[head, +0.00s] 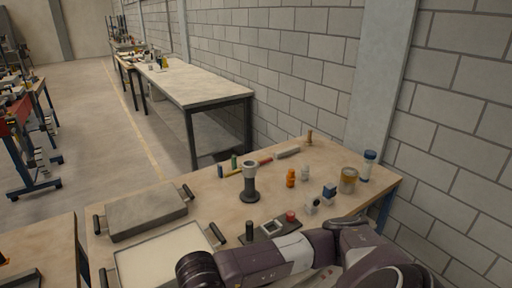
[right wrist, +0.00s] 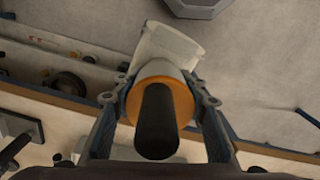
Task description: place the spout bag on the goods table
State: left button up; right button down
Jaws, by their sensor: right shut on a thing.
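In the right wrist view my right gripper (right wrist: 160,108) is shut on a pale thing with an orange collar and a black cylindrical end, which fits the spout bag (right wrist: 168,45). The collar sits between the two fingers, and the black end points toward the camera. The held thing hangs in front of a table edge, over the floor. My right gripper is out of the head view; only arm links show there. My left gripper is in neither view. A long, mostly bare table (head: 190,82) stands along the wall in the head view; I cannot tell whether it is the goods table.
The near workbench (head: 160,225) carries a closed grey tray (head: 147,212), a pale sand tray (head: 165,258), a dark stand with a light top (head: 250,182), orange pieces (head: 291,178) and a jar (head: 348,180). Open floor (head: 90,140) lies left of the long table. A block wall runs along the right.

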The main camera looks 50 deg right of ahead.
aim_at(321, 162)
jog(key=k+l, duration=0.1)
jog(key=l, duration=0.4)
jog(key=k+l, duration=0.1)
jog(key=l, duration=0.45)
jog(key=k+l, duration=0.1)
jog(key=l, duration=0.95)
jog(key=k+l, duration=0.15)
jog(key=l, duration=0.35)
jog(key=k+l, duration=0.1)
jog(key=l, duration=0.45)
jog(key=k+l, duration=0.1)
jog(key=l, duration=0.4)
